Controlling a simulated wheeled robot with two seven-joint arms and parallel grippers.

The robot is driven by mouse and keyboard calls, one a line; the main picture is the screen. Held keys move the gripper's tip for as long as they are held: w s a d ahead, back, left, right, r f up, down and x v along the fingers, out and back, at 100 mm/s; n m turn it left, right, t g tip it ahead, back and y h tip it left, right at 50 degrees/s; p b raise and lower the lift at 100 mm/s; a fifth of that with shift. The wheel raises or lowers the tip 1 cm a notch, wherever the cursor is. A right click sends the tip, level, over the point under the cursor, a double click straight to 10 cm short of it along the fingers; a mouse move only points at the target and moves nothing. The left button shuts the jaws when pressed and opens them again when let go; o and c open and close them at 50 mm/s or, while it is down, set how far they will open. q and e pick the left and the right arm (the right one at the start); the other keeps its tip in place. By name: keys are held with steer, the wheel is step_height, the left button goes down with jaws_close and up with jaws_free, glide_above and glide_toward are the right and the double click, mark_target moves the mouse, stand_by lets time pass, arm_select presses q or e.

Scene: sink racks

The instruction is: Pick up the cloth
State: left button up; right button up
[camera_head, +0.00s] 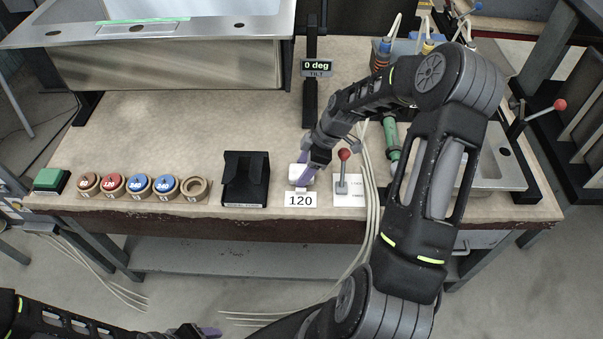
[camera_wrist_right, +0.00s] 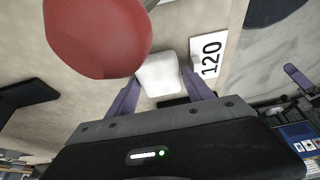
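A small white piece (camera_head: 296,171), which looks like the folded cloth, lies at the bench's front, just behind the card marked 120 (camera_head: 300,200). It also shows in the right wrist view (camera_wrist_right: 160,75). My right gripper (camera_head: 301,172) is down over it, with purple fingers spread on either side in the right wrist view (camera_wrist_right: 160,76). The fingers look open around it; whether they touch it I cannot tell. My left gripper (camera_head: 208,332) is at the bottom edge of the head view, well away from the bench and partly cut off.
A red-knobbed lever (camera_head: 344,156) stands right beside my right gripper; its knob (camera_wrist_right: 97,38) looms in the wrist view. A tilt post (camera_head: 311,100) stands behind. The bench's left middle is clear.

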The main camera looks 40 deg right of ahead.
steer(key=c, duration=0.9)
steer(key=shift+c, duration=0.2)
step_height(320, 180, up, 10)
steer(key=b, duration=0.1)
steer(key=shift+b, duration=0.35)
steer(key=o, duration=0.8)
steer(key=c, duration=0.7)
steer(key=shift+o, duration=0.2)
steer(key=w+a+r+m+h, duration=0.1)
steer(key=w+a+r+m, duration=0.1)
steer(key=a, duration=0.4)
steer(key=w+a+r+m+t+h, duration=0.1)
steer(key=w+a+r+m, duration=0.2)
steer(key=a+m, duration=0.2)
steer(key=w+a+r+m+t+h, duration=0.1)
steer(key=w+a+r+m, duration=0.1)
steer(key=a, duration=0.4)
steer(key=shift+w+a+r+m+h, duration=0.25)
steer(key=shift+w+a+m+h, duration=0.05)
steer(key=shift+w+m, duration=0.45)
steer(key=shift+s, duration=0.1)
